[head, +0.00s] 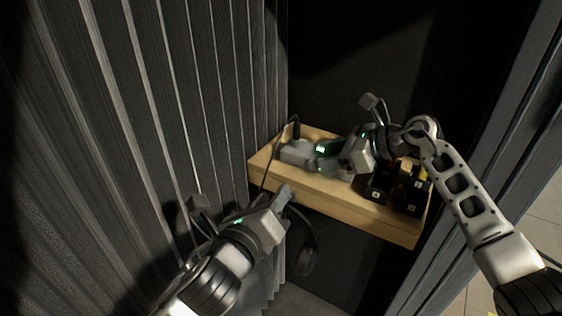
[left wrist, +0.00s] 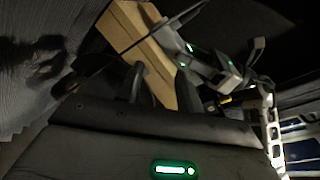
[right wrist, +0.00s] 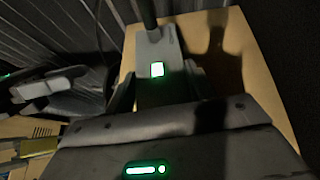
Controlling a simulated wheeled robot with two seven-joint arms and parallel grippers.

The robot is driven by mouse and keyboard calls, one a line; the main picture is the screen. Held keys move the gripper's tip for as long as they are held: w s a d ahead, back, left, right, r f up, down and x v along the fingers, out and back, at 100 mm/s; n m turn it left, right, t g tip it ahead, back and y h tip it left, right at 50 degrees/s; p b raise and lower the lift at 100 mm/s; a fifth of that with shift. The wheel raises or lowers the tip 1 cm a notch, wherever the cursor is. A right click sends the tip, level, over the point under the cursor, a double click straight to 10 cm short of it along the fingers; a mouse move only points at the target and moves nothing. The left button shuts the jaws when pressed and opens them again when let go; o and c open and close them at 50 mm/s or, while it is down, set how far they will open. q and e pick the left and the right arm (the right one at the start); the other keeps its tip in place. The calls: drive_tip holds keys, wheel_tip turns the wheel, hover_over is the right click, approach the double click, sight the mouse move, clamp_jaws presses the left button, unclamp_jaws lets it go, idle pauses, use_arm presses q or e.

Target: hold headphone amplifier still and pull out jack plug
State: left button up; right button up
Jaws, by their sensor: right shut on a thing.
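The headphone amplifier (head: 297,152) is a small grey box on a wooden shelf. It also shows in the right wrist view (right wrist: 153,48), with a lit green square on top. The black jack plug (head: 296,130) stands upright in its far end, also seen in the right wrist view (right wrist: 148,14). A dark cable (head: 267,165) runs from the plug over the shelf's front edge. My right gripper (right wrist: 160,88) is shut on the amplifier's near end, a finger on each side. My left gripper (left wrist: 160,80) is open and empty, in front of and below the shelf, apart from the plug.
The wooden shelf (head: 340,212) has black boxes (head: 379,188) with white labels at its right. Dark headphones (head: 305,258) hang below its front edge. A ribbed grey wall (head: 150,110) stands close on the left. Space above the plug looks clear.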

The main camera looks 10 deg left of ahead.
sight(296, 131)
use_arm(q)
drive_tip(key=w+d+r+m, duration=0.1)
drive_tip(key=w+m, duration=0.1)
drive_tip(key=w, duration=0.3)
drive_tip(key=w+d+r+m+t, duration=0.1)
drive_tip(key=w+r+m, duration=0.1)
drive_tip(key=w, duration=0.3)
drive_tip(key=w+r+m+y, duration=0.1)
drive_tip(key=w+r+m, duration=0.1)
drive_tip(key=w, duration=0.3)
drive_tip(key=shift+w+d+r+t, duration=0.25)
drive_tip(key=shift+w+d+t, duration=0.15)
clamp_jaws()
